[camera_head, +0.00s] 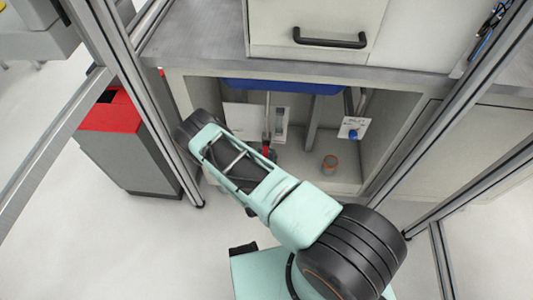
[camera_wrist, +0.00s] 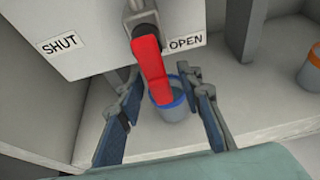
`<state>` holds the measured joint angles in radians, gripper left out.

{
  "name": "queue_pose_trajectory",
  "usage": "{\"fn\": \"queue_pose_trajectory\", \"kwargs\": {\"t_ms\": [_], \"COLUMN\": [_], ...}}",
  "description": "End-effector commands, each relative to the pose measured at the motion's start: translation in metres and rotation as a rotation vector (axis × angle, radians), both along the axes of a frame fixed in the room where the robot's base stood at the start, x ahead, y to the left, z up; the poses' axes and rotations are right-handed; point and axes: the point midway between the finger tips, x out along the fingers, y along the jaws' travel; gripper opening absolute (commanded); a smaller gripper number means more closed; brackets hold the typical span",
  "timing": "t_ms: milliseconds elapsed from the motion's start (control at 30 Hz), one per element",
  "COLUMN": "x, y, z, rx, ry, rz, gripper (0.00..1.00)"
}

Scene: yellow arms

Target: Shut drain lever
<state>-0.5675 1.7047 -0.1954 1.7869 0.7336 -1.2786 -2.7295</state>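The red drain lever (camera_wrist: 150,68) hangs from a dark pivot on a pale panel in the wrist view. It points down and slightly right, nearer the OPEN label (camera_wrist: 186,41) than the SHUT label (camera_wrist: 59,44). A bit of the red lever (camera_head: 266,150) also shows inside the cabinet in the head view. My gripper (camera_wrist: 159,82) is open, with one blue-padded finger on each side of the lever's lower end. I see gaps between lever and fingers; whether either touches is unclear. In the head view my arm hides the gripper.
A blue-rimmed container (camera_wrist: 176,112) stands below the lever. An orange-rimmed container (camera_head: 330,164) stands to the right on the cabinet floor. The cabinet has side walls and a counter (camera_head: 185,40) above. Metal frame posts flank my arm; a red-topped bin (camera_head: 112,115) stands at left.

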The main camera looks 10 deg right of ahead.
Motion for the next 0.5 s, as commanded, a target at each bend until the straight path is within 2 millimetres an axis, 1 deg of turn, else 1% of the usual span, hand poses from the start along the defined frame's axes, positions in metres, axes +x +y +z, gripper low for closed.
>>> {"fn": "queue_pose_trajectory", "kwargs": {"t_ms": [167, 433, 467, 500], "x": [0.0, 0.0001, 0.0001, 0.0001], "y": [0.0, 0.0, 0.0, 0.0], "z": [0.0, 0.0001, 0.0001, 0.0001], "rx": [0.0, 0.0, 0.0, 0.0], "ry": [0.0, 0.0, 0.0, 0.0], "rz": [0.0, 0.0, 0.0, 0.0], "gripper": [0.32, 0.03, 0.0, 0.0]}}
